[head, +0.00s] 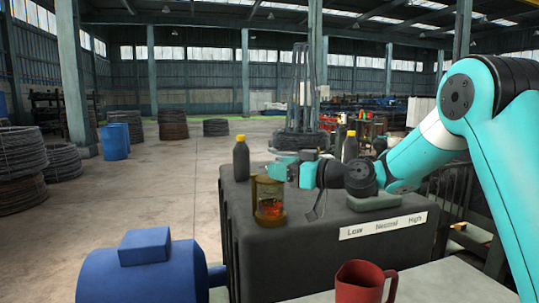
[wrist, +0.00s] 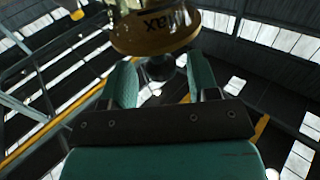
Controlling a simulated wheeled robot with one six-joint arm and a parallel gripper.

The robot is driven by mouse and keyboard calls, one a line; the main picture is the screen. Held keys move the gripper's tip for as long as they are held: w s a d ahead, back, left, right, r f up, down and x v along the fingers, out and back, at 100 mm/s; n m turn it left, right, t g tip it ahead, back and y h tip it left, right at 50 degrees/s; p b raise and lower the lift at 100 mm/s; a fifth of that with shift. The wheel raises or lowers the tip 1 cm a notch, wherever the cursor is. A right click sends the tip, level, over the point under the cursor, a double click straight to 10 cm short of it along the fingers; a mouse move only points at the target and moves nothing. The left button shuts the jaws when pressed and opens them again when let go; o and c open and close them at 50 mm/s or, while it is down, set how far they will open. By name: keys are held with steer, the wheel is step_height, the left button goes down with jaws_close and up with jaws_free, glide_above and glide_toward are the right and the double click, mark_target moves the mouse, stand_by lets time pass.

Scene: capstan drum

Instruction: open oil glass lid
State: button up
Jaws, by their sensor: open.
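The oil glass (head: 269,203) is an amber see-through cylinder with an orange-red patch inside, upright on the dark machine housing in the head view. Its amber, rounded end with the marking MAX (wrist: 157,30) fills the top of the wrist view. My gripper (head: 284,170) is beside the upper part of the glass, on its right in the head view. In the wrist view my gripper (wrist: 163,78) has its two teal fingers apart, with a small dark round part (wrist: 159,68) showing between them. I cannot tell whether the fingers touch the glass. The lid is hard to make out.
The dark housing (head: 330,240) carries a Low, Normal, High label. Dark bottles with yellow caps (head: 241,158) (head: 350,147) stand left of and behind my gripper. A red mug (head: 362,284) is on the pale surface in front. A blue motor (head: 150,270) stands front left.

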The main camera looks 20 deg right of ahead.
steer(key=shift+p+x, duration=0.5)
steer(key=shift+x, duration=1.15)
steer(key=shift+c, duration=0.3)
jaws_close()
steer(key=shift+s+a, duration=0.1)
steer(key=shift+a, duration=0.05)
